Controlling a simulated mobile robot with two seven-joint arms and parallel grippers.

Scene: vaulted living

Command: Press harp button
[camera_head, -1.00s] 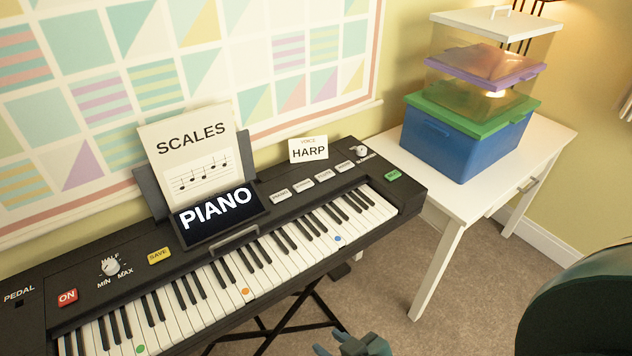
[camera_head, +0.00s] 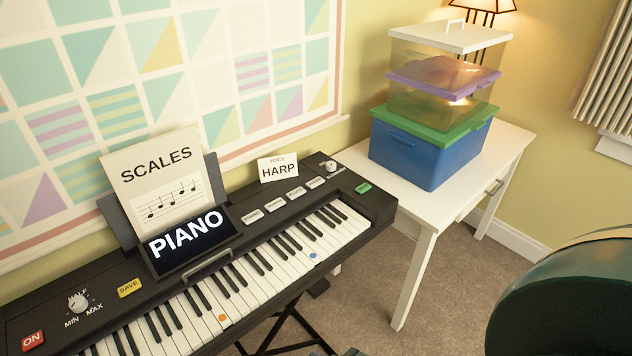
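A black keyboard (camera_head: 357,206) runs diagonally from lower left to centre. On its panel is a row of pale voice buttons, with ends at a lower-left button (camera_head: 251,217) and an upper-right button (camera_head: 315,183). Their small labels are too blurred to read, so I cannot tell which is harp. A card (camera_head: 279,169) reading "VOICE HARP" stands behind them. The screen (camera_head: 186,240) shows "PIANO". Dark teal tips, apparently of my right gripper (camera_head: 338,352), barely show at the bottom edge, below and apart from the keyboard. My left gripper is out of view.
A green button (camera_head: 362,188) and a knob (camera_head: 331,165) sit at the panel's right end. A "SCALES" sheet (camera_head: 157,180) stands behind the screen. A white table (camera_head: 507,148) with a blue bin (camera_head: 412,150) and stacked boxes stands right. Carpet (camera_head: 455,290) is open between.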

